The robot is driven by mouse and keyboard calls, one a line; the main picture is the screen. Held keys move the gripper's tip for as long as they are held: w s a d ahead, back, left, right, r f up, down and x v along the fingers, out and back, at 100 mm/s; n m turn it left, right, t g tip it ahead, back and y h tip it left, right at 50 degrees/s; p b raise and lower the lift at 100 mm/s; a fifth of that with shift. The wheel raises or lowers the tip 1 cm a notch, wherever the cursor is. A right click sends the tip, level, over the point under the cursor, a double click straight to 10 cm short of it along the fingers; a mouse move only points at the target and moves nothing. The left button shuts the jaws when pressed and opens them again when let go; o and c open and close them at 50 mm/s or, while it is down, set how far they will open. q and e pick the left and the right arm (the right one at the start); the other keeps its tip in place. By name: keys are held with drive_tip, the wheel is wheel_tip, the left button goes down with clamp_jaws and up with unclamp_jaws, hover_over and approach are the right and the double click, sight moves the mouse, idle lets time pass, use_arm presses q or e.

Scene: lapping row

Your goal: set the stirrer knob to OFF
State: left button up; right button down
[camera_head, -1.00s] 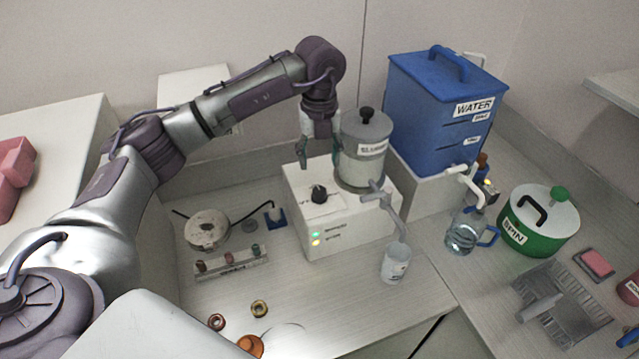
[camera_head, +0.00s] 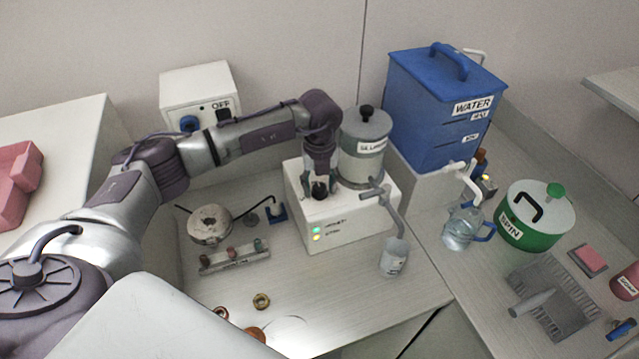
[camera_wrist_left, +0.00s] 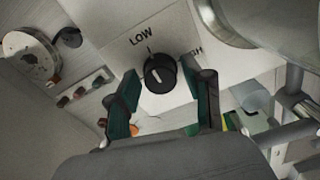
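The black stirrer knob (camera_wrist_left: 160,74) stands on the top face of the white stirrer box (camera_head: 345,222). In the left wrist view LOW and a partly hidden label ending in "GH" are printed beyond it; a white line marks the knob. My left gripper (camera_head: 319,188) is directly over the knob in the head view, pointing down. Its two green-padded fingers (camera_wrist_left: 165,100) are apart, one on each side of the knob's near side, and I cannot tell whether they touch it. The knob also shows between the fingers in the head view (camera_head: 319,191). My right gripper is not in view.
A blue water tank (camera_head: 435,120) is farther right. A wall box marked OFF (camera_head: 183,97) stands behind my forearm.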

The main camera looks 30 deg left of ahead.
use_arm(q)
clamp_jaws()
drive_tip(key=n, duration=0.4)
drive_tip(key=shift+n+b, duration=0.35)
drive_tip(key=shift+n, duration=0.05)
drive_tip(key=n, duration=0.4)
drive_tip(key=shift+r+n, duration=0.1)
drive_tip(key=shift+n, duration=0.2)
drive_tip(key=n, duration=0.4)
drive_tip(key=shift+n+p, duration=0.55)
drive_tip(key=shift+n, duration=1.65)
